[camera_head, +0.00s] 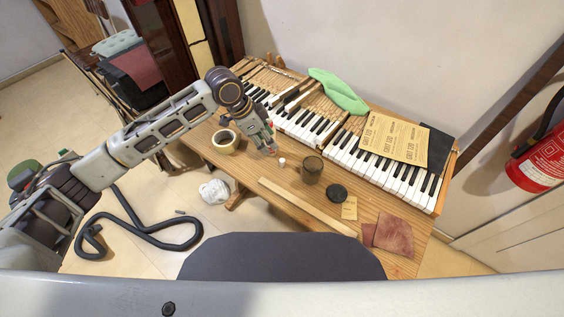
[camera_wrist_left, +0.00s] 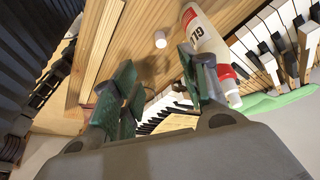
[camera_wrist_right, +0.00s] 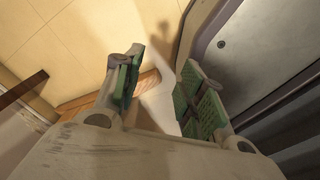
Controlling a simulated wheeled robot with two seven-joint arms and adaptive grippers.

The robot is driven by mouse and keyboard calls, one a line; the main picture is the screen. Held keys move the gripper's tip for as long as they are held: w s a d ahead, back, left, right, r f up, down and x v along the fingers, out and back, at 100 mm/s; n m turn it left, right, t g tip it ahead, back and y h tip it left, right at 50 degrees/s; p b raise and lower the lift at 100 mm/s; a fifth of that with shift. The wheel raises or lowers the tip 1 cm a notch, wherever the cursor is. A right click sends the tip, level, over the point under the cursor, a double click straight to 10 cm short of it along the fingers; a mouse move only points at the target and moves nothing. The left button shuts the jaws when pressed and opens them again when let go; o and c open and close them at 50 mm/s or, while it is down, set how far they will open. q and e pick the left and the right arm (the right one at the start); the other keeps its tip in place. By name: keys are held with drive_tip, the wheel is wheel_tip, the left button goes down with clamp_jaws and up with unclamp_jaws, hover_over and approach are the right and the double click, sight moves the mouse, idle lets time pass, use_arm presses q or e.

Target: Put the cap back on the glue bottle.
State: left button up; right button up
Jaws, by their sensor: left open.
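The white cap (camera_head: 282,162) lies on the wooden bench, and it also shows in the left wrist view (camera_wrist_left: 160,39). The white glue bottle with a red label (camera_wrist_left: 205,38) is beyond the right-hand finger in the left wrist view, partly covered by it. In the head view the bottle is mostly hidden by my gripper. My left gripper (camera_head: 270,150) is low over the bench, just left of the cap. Its fingers (camera_wrist_left: 160,80) are apart with nothing seen between them. My right gripper (camera_wrist_right: 160,92) is open and empty, away from the bench.
The piano keyboard (camera_head: 385,170) runs along the back of the bench. Sandpaper sheets (camera_head: 394,137) cover some keys.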

use_arm(q)
hover_over(282, 160)
drive_tip(key=s+a, duration=0.1)
drive_tip(key=a, duration=0.1)
wheel_tip(282, 160, down, 8)
drive_tip(key=shift+r, duration=0.25)
drive_tip(key=shift+f, duration=0.1)
drive_tip(key=shift+d+f, duration=0.1)
drive_tip(key=shift+f, duration=0.1)
drive_tip(key=shift+w+d+f, duration=0.15)
drive_tip(key=shift+w+f, duration=0.05)
drive_tip(key=shift+f, duration=0.45)
drive_tip(key=shift+x, duration=1.6)
drive_tip(key=shift+f, duration=0.15)
drive_tip(key=c, duration=0.6)
drive_tip(key=shift+c, duration=0.6)
use_arm(e)
drive_tip(key=shift+s+f, duration=0.15)
drive_tip(key=shift+s, duration=0.7)
